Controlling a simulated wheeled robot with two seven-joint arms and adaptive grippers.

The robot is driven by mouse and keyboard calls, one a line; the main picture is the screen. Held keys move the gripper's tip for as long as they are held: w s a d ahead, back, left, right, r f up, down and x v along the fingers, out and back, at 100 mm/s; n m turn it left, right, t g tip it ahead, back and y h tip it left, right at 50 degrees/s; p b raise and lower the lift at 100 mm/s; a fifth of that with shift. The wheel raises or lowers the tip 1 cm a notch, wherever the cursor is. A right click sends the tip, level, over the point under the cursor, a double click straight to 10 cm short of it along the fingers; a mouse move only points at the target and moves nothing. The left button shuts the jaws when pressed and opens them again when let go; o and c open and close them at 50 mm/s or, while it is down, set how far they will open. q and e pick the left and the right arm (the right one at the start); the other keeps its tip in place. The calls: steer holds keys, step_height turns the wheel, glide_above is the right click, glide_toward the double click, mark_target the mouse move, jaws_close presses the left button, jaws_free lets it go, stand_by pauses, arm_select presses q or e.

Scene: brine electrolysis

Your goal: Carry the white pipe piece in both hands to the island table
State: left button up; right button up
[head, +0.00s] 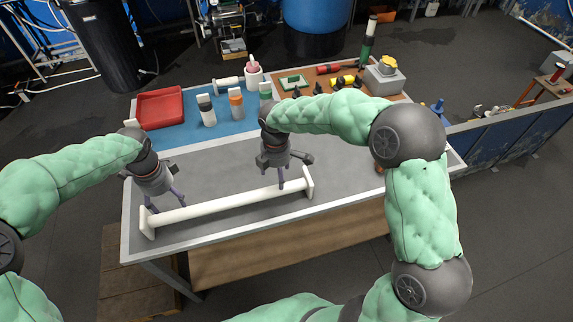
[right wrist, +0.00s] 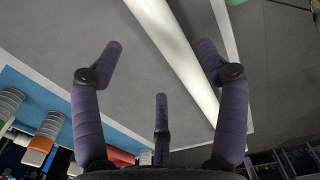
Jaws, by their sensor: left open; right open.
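The white pipe piece (head: 225,207) lies on the grey top of the table, near its front edge, with a square flange at each end. My left gripper (head: 165,206) is open at the pipe's left end, its fingers close by the pipe just inside the left flange. My right gripper (head: 281,182) is open over the pipe near its right flange. In the right wrist view the pipe (right wrist: 178,50) runs between the spread purple fingers of the right gripper (right wrist: 160,75). I cannot tell whether any finger touches it.
A red tray (head: 160,107), several bottles and a blue mat (head: 180,137) occupy the table's back left. A brown board (head: 310,75) with tools and a grey box (head: 385,80) stand at the back right. A blue-sided bench (head: 500,145) adjoins to the right.

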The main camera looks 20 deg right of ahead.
steer(key=shift+r, duration=1.55)
